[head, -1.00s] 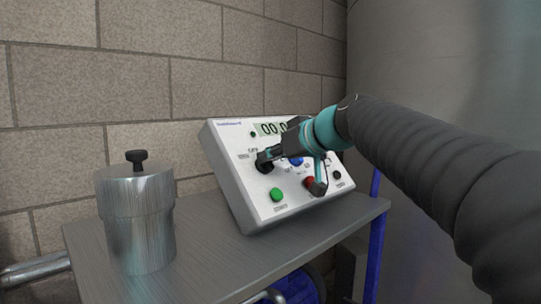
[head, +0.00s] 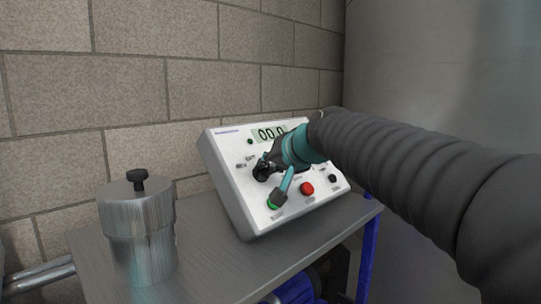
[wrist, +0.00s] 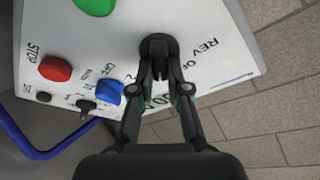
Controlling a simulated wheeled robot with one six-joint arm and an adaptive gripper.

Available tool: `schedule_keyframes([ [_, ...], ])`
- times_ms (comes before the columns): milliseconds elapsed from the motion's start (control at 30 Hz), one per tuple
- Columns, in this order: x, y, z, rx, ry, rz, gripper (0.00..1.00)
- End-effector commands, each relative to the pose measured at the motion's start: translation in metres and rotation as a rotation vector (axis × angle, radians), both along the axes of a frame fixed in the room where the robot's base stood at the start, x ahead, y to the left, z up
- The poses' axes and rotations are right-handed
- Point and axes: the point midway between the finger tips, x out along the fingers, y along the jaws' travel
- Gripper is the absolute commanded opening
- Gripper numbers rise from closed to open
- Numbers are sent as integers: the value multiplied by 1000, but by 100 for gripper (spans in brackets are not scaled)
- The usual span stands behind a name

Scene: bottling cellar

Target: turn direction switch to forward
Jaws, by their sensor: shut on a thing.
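The direction switch is a black round knob (head: 261,171) at the left of the white control box's sloped face (head: 235,185). In the wrist view the knob (wrist: 158,43) sits beside the lettering "REV" and a partly hidden "OF". My gripper (head: 268,165) reaches the knob from the right. In the wrist view its two fingers (wrist: 160,72) are closed on the knob's grip. The fingers hide the grip and part of the labels, so I cannot tell its exact setting.
A green button (head: 272,204), partly covered by a teal part of my gripper, and a red button (head: 307,188) lie below the knob. A blue button (wrist: 109,92) shows in the wrist view. A metal canister (head: 138,235) stands left on the grey table (head: 225,268). A brick wall is behind.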

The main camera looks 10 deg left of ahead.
Motion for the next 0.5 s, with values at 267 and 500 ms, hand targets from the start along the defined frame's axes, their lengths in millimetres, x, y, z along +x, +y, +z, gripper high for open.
schedule_keyframes([
  [267,0,0,0,25,34,-36,0],
  [500,0,0,-1,27,37,-39,0],
])
